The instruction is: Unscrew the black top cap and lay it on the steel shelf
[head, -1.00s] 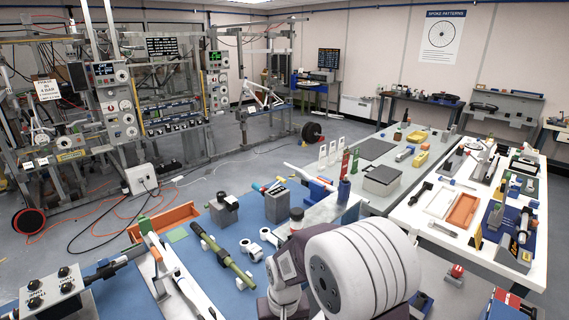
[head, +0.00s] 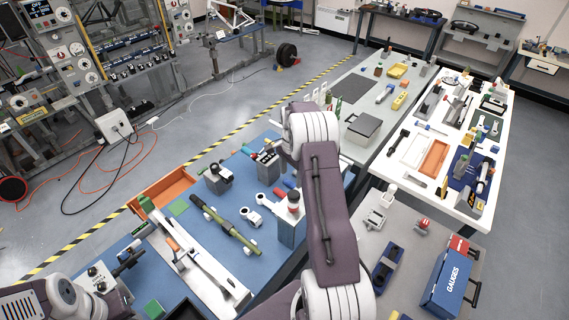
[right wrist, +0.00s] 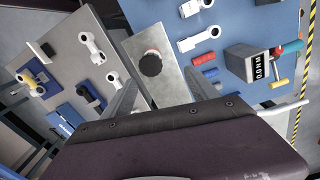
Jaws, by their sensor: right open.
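The black top cap (right wrist: 150,64) shows round and dark in the right wrist view, ahead of my right gripper (right wrist: 161,92). A little red shows at its edge. In the head view the black-topped cap (head: 293,196) sits on a red and white collar above a grey block (head: 291,232). A pale steel surface (right wrist: 175,85) lies around and below the cap; I cannot tell whether it is the steel shelf. My right gripper's fingers are spread and empty, apart from the cap. In the head view my right arm hides them. My left arm shows at bottom left, without its gripper.
A torque display box (right wrist: 247,62) stands near the cap, with red and blue cylinders beside it. White ring-ended parts (head: 251,217) and a green tube (head: 228,233) lie on the blue mat. A blue gauges case (head: 447,280) stands at right on the grey table.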

